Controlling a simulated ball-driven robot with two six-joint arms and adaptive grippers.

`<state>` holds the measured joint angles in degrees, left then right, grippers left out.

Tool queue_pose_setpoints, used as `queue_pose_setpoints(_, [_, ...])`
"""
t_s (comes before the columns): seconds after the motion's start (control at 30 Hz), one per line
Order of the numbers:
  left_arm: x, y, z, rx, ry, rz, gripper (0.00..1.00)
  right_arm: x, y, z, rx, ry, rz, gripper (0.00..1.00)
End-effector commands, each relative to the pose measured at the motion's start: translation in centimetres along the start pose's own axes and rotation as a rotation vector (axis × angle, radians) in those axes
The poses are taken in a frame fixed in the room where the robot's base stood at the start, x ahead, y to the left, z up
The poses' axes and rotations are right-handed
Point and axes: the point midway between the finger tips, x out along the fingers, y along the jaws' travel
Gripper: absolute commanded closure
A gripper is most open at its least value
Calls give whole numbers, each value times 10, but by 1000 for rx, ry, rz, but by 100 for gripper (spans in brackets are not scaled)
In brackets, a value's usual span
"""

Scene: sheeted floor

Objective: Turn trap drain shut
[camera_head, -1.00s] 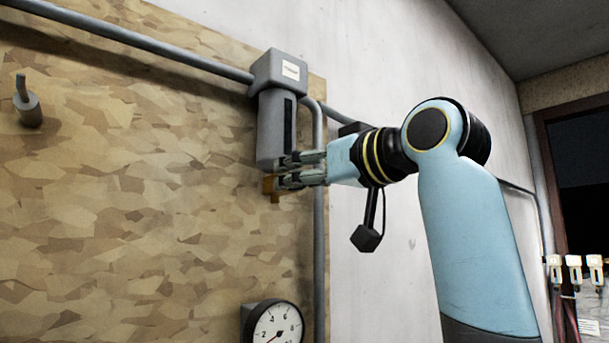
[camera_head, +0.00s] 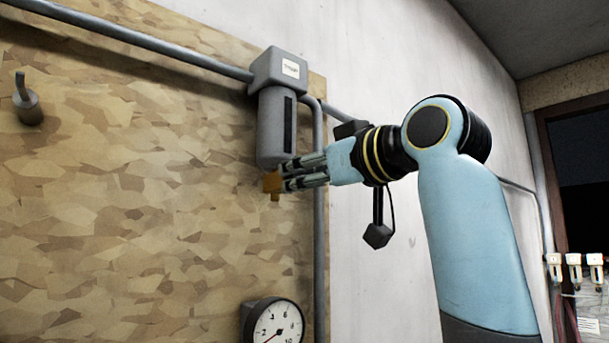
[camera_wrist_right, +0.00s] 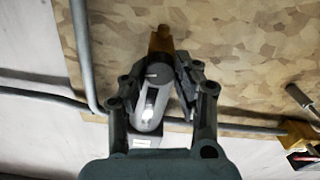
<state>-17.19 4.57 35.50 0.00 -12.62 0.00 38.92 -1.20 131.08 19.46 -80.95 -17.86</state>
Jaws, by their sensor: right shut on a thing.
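The trap (camera_head: 271,130) is a grey cylinder with a dark slot, hanging under a grey labelled block (camera_head: 278,70) on the pipe. Its drain (camera_head: 273,184) is a small brass-coloured piece at the trap's bottom end. My right gripper (camera_head: 284,178) comes from the right, with its fingers shut on the drain. In the right wrist view the trap (camera_wrist_right: 150,100) lies between the fingers and the brass drain (camera_wrist_right: 160,40) shows at the top. The exact finger contact is partly hidden. My left gripper is not in view.
The trap hangs in front of a patterned board (camera_head: 120,200). A dial gauge (camera_head: 278,324) sits below. A grey vertical pipe (camera_head: 319,240) runs close behind my right fingers. A grey hook-like fitting (camera_head: 27,105) is at the far left.

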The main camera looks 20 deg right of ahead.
Motion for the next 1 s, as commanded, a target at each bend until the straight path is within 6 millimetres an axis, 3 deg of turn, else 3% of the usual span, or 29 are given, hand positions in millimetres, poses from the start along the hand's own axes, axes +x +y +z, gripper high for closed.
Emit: queue_pose_setpoints(1.0, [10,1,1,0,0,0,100,0,-3,2,-957,2,1,100])
